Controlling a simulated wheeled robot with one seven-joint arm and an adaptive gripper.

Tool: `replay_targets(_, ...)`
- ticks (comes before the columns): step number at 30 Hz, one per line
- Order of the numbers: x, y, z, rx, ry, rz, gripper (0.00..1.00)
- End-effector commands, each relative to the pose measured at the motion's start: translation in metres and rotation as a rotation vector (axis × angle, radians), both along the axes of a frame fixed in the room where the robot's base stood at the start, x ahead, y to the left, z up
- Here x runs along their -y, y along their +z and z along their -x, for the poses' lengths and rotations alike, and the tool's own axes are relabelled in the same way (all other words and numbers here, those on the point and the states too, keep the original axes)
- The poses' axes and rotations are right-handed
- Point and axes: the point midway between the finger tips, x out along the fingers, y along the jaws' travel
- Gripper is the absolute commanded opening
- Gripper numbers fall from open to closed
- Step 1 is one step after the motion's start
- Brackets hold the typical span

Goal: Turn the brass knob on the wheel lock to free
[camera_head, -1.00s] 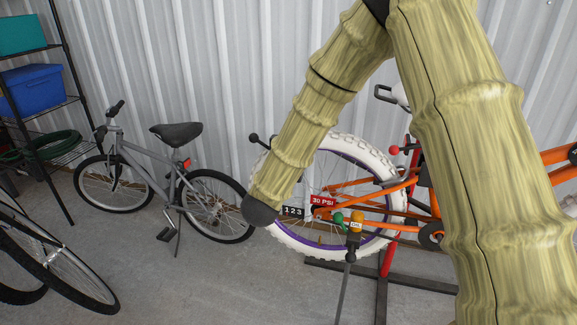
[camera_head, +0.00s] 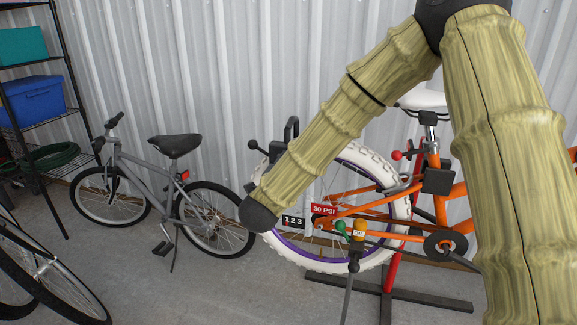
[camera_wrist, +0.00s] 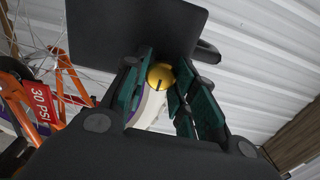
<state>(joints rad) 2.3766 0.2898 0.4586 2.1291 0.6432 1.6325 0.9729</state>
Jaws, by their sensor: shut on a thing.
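The brass knob (camera_wrist: 161,76) is round and yellow, with a dark line across its face. It sits by a dark plate (camera_wrist: 135,25) in the wrist view. My gripper (camera_wrist: 165,72) has its green-padded fingers on both sides of the knob and is shut on it. The knob's exact setting cannot be read. In the head view the knob and my gripper are hidden behind my arm.
An orange bike (camera_head: 458,190) with a white saddle (camera_head: 424,99) stands on a dark floor frame (camera_head: 432,303). A red 30 PSI tag (camera_head: 324,209) and levers are by the wheel. A grey bike (camera_head: 160,190) and a shelf (camera_head: 45,125) stand left. Grey floor is open in front.

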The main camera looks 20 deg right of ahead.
Motion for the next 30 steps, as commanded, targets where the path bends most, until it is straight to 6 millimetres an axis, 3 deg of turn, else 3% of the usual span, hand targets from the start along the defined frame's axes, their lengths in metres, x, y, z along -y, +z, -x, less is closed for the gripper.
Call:
replay_targets(7,0.000,-0.001,0.000,-0.003,0.001,0.001,0.03)
replay_targets(8,0.000,-0.001,0.000,-0.003,0.001,0.001,0.31)
replay_targets(11,0.000,-0.001,0.000,-0.003,0.001,0.001,0.48)
replay_targets(23,-0.003,0.000,0.003,-0.001,0.001,0.000,0.48)
replay_targets(30,-0.021,-0.001,0.030,-0.003,0.003,0.001,0.48)
